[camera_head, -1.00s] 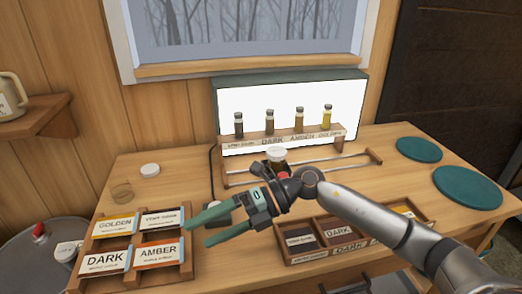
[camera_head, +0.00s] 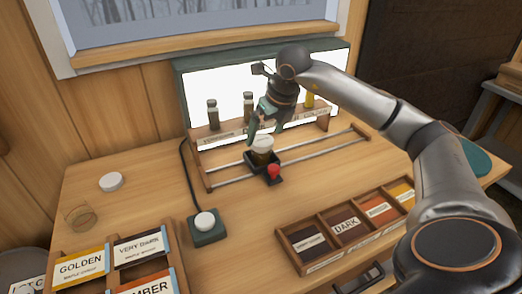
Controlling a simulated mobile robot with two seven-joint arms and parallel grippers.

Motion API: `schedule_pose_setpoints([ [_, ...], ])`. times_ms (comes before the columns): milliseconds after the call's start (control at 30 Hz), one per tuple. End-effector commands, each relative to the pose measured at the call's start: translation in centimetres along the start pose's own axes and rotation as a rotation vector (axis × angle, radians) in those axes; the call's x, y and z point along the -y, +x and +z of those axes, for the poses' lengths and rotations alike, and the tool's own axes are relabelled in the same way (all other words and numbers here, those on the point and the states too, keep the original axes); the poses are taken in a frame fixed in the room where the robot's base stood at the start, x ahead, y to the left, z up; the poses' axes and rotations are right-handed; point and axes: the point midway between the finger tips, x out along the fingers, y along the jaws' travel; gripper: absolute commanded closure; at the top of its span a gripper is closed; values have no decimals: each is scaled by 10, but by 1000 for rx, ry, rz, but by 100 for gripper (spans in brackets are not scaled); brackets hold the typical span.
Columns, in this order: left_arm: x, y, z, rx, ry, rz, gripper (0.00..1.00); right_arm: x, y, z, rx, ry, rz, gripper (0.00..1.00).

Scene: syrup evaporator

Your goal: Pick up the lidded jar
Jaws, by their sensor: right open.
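The lidded jar (camera_head: 262,157) is small, with amber-brown contents and a pale lid (camera_head: 264,142). It stands upright in a dark holder (camera_head: 280,181) with a red knob, on a pair of metal rails. My right gripper (camera_head: 266,136) points down from above, its greenish fingers open and spread around the lid's level. I cannot tell whether either finger touches the jar. My left gripper is out of view.
A lit panel (camera_head: 222,97) with a rack of sample vials stands close behind my right gripper. The rails (camera_head: 233,180) run across in front of it. A green box with a white button (camera_head: 206,224), an open glass (camera_head: 78,217), a loose white lid (camera_head: 111,182) and labelled trays (camera_head: 300,258) are around.

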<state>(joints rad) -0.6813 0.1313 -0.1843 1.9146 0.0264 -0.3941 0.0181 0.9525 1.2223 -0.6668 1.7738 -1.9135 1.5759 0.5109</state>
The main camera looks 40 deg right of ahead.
Motion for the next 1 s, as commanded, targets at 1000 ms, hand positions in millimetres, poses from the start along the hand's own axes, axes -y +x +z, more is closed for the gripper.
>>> schedule_pose_setpoints([
  [1000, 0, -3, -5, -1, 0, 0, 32, 4, 59, -1, 1, -2, 2, 26],
])
